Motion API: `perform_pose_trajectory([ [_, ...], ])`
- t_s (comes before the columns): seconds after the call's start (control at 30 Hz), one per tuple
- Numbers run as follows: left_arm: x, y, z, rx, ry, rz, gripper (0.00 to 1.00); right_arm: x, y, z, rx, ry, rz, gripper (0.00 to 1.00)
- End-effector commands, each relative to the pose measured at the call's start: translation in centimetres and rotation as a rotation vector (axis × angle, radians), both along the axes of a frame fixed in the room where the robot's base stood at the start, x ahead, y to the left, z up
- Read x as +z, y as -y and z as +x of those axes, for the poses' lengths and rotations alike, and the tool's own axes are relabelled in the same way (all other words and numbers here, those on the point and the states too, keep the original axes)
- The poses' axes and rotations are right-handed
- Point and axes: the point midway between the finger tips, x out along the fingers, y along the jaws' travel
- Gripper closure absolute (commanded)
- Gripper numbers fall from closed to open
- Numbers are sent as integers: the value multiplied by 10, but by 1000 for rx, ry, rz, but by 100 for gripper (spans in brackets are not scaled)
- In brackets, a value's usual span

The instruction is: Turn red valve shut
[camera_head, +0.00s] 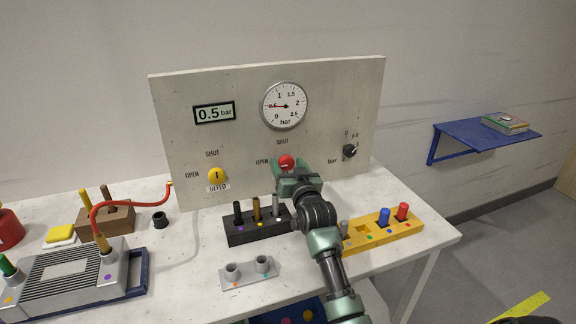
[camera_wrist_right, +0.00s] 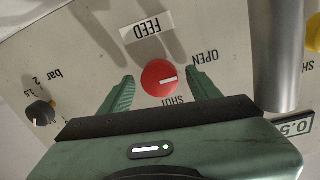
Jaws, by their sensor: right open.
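The red valve (camera_head: 286,162) is a round knob on the upright grey panel, with OPEN to its left and SHUT above it. In the right wrist view the valve (camera_wrist_right: 159,77) shows upside down, its white mark pointing roughly towards OPEN. My right gripper (camera_head: 294,178) is at the panel, just below and in front of the valve. Its green fingers (camera_wrist_right: 159,82) are open, one on each side of the knob, with visible gaps. I cannot tell how deep they reach around it. My left gripper is out of view.
The panel (camera_head: 240,145) holds a yellow bleed valve (camera_head: 217,176), a dial gauge (camera_head: 284,105), a 0.5 bar display (camera_head: 214,112) and a black knob (camera_head: 349,151). A black peg block (camera_head: 240,232) and a yellow peg block (camera_head: 385,235) stand beside my right arm.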

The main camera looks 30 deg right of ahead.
Motion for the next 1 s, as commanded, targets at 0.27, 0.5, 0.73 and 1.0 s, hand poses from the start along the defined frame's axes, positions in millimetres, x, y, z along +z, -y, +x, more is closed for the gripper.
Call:
perform_pose_trajectory([
  [0.27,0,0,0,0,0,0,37,0,0,0,0,0,0,63],
  [0.5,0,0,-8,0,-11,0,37,0,0,0,0,-1,1,99],
  [0.73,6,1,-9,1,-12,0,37,1,0,0,1,11,47,99],
  [1.0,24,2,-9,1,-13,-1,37,3,0,0,0,48,215,99],
])
